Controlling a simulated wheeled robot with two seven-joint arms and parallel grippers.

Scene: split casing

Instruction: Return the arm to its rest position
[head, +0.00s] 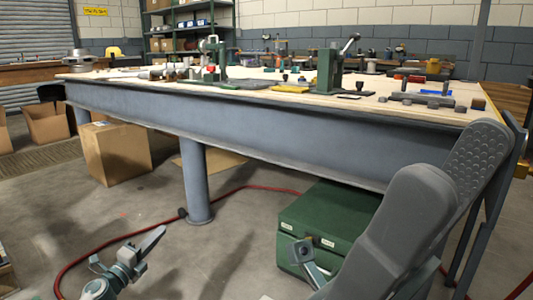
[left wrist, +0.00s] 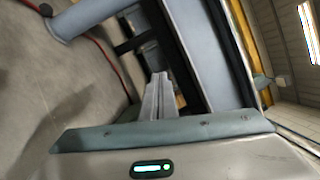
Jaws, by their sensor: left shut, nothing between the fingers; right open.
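My left gripper (head: 157,234) is low at the bottom left of the head view, over the concrete floor in front of the workbench. In the left wrist view its two fingers (left wrist: 158,82) are together with nothing between them. My right gripper (head: 303,254) shows in part at the bottom centre of the head view, in front of the green case; its jaws are open and no held thing shows. Both grippers are below the level of the bench top and apart from the bench.
The long workbench (head: 260,118) crosses the head view, with tools, small parts and green presses (head: 329,70) on top. The green case (head: 335,215) stands under it. A red hose (head: 250,188) lies on the floor. A cardboard box (head: 115,153) stands left of the bench leg (head: 195,180).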

